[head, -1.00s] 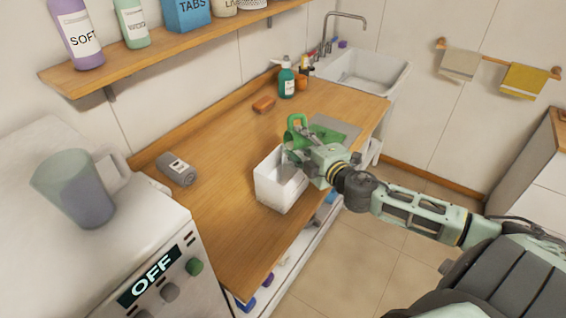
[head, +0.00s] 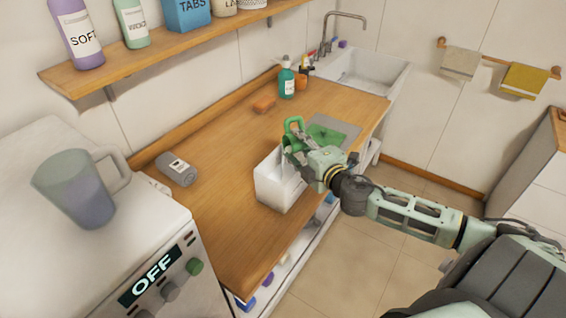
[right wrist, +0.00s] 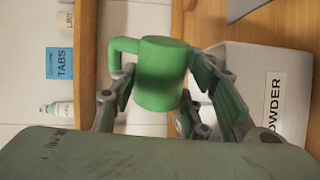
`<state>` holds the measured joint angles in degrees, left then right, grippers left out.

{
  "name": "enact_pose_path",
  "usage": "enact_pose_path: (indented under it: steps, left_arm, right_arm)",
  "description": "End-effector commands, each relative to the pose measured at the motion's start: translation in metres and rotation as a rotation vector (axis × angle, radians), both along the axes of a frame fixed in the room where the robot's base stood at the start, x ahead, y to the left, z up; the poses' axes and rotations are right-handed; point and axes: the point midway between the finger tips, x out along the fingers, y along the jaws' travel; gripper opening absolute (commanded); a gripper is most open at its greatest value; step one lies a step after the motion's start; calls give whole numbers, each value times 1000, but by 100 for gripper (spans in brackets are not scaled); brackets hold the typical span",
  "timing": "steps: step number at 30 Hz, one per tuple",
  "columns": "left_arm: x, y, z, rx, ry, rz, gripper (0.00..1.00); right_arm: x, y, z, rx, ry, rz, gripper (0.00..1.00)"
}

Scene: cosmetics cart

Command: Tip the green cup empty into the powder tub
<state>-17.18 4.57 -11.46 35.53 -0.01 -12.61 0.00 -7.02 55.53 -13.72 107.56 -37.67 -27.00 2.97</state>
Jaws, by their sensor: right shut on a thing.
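The green cup (head: 290,143) is tipped onto its side with its handle upward, above the far end of the white powder tub (head: 268,188). My right gripper (head: 297,153) is shut on the cup. In the right wrist view, the green cup (right wrist: 160,75) sits between the two fingers of the right gripper (right wrist: 160,88), and the tub (right wrist: 285,95) with its POWDER label is to the right. The arm hides part of the tub's opening, and I cannot see the cup's inside or any powder. My left gripper is not in view.
A grey board with a green patch (head: 326,134) lies behind the gripper. A mug (head: 75,190) stands on the white appliance at left.

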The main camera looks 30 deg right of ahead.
Motion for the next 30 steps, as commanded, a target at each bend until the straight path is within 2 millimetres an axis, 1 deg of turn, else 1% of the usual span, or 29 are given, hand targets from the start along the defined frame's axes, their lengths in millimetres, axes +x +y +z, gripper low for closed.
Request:
enact_pose_path:
  steps: [6, 9, 20, 26, 30]
  left_arm:
    - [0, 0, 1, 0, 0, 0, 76]
    - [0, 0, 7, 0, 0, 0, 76]
    - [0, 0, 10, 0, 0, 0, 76]
    - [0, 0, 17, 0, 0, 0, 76]
    - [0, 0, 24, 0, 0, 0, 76]
  right_arm:
    - [0, 1, -3, -42, 4, -1, 15]
    - [0, 3, 2, -80, 7, 0, 15]
    - [1, 4, 1, -134, 12, -1, 15]
    - [1, 7, 4, -201, 18, 0, 15]
    - [1, 10, 6, -275, 25, 0, 15]
